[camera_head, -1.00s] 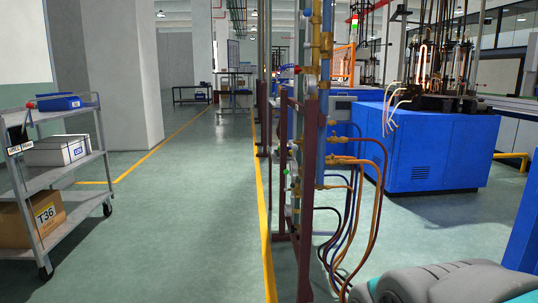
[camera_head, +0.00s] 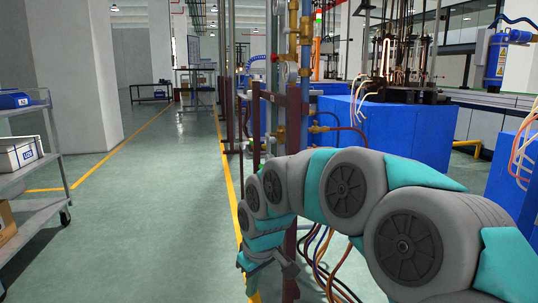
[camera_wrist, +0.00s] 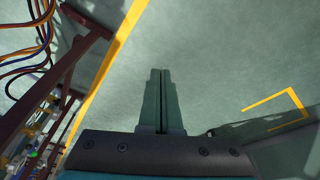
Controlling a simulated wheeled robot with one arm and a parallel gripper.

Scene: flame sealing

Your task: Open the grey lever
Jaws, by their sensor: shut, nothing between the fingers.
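I cannot pick out the grey lever for certain in either view. The pipe rack with brass valves and fittings (camera_head: 292,85) stands upright in the middle of the head view, and my arm covers its lower part. In the wrist view, part of the rack (camera_wrist: 85,50) runs along the left side, with small blurred valve parts (camera_wrist: 35,140) at the lower left. My gripper (camera_wrist: 161,72) is shut and empty, its two fingers pressed together, over bare floor to the right of the rack. In the head view, the gripper end is low in front of the rack and partly hidden by the arm.
Brown and orange hoses (camera_head: 325,255) hang at the rack's base; dark hoses (camera_wrist: 30,50) show in the wrist view. A grey cart (camera_head: 45,170) stands at the left. Blue machine cabinets (camera_head: 400,130) stand behind the rack.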

